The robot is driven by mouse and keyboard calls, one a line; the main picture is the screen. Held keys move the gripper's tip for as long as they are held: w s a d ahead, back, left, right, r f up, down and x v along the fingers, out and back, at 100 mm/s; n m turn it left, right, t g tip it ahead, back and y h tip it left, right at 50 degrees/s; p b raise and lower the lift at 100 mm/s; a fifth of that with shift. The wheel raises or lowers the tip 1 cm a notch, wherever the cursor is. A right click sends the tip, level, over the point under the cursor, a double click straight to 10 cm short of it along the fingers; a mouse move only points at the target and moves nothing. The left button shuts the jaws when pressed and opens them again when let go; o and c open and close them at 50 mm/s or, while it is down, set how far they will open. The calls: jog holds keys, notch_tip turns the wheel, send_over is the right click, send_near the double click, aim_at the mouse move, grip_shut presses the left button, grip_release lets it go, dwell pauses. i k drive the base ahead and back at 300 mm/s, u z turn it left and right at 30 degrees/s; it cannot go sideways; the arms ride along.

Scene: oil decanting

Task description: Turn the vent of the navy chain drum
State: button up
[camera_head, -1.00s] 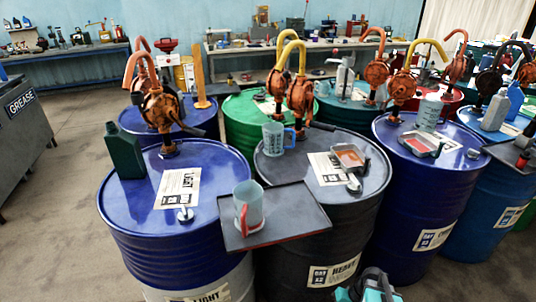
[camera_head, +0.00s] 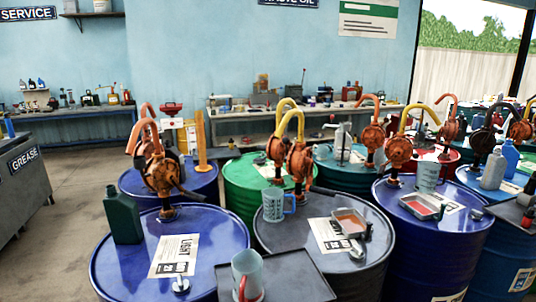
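A navy drum (camera_head: 425,255) stands right of centre. Only part of its side label shows at the bottom, too cut off to read, so I cannot confirm it as the chain drum. A small grey vent cap (camera_head: 475,214) sits at the right front of its top. An orange pump (camera_head: 398,152) with a yellow spout rises from the back of the top. A metal tray (camera_head: 421,206) and a pale jug (camera_head: 427,177) stand on the top. My gripper is not in view.
A dark drum (camera_head: 350,283) with a blue-handled jug (camera_head: 275,204) stands left of it. A blue drum labelled LIGHT (camera_head: 115,255) stands further left. A dark shelf tray (camera_head: 295,275) holds a red-handled jug (camera_head: 246,275). Open floor lies at far left.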

aim_at(477, 214)
jog(key=z, duration=4.35)
jog(key=i, duration=0.1)
jog(key=u, duration=3.15)
jog(key=i, duration=1.25)
jog(key=z, duration=0.05)
